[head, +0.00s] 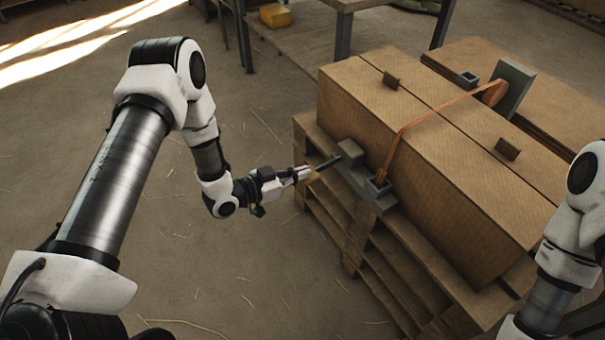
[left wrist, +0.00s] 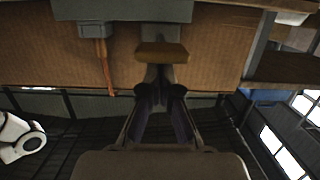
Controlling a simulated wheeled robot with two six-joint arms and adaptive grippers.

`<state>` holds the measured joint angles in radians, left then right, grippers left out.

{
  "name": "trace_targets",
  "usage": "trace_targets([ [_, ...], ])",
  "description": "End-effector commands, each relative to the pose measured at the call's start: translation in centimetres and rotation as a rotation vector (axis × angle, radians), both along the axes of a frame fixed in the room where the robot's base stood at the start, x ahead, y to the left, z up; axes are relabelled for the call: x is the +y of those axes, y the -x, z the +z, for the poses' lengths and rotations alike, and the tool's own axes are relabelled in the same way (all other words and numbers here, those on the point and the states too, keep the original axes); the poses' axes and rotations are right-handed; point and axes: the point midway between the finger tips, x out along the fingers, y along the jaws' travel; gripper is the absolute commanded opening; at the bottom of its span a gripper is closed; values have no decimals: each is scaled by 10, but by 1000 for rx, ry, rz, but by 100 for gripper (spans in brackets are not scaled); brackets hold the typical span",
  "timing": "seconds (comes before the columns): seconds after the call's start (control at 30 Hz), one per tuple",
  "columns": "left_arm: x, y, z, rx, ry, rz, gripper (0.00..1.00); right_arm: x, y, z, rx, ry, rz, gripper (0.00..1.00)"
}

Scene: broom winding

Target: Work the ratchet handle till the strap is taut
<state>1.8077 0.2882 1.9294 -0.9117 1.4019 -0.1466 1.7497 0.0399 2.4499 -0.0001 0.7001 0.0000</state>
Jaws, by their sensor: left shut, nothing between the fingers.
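The orange strap (head: 432,111) runs over the long cardboard boxes from a grey bracket (head: 380,193) at the near edge to a grey upright plate (head: 513,88) at the far side. Its lower part also shows in the left wrist view (left wrist: 105,66). The ratchet handle (head: 327,163) is a dark bar sticking out left from a grey block; its tan grip (left wrist: 162,53) lies just beyond my left fingertips in the left wrist view. My left gripper (head: 305,174) is shut and empty, close at the handle's end; I cannot tell whether it touches. My right gripper is out of frame.
The boxes (head: 450,190) lie on a wooden pallet (head: 395,275). Small brown blocks (head: 507,148) sit on top. A table (head: 300,40) stands behind, with a yellow object (head: 275,15). The floor to the left is clear.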

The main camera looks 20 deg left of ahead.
Motion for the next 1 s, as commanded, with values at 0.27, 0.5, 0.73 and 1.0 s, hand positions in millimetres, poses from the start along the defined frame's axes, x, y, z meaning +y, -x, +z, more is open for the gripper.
trace_targets([
  [0.27,1,1,-14,6,-5,0,0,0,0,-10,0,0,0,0],
  [0.5,1,2,-17,12,-7,-1,0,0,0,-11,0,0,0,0],
  [0.73,0,3,-19,18,-8,-1,0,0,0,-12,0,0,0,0],
  [1.0,-2,-3,2,13,-8,-2,0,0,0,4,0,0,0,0],
])
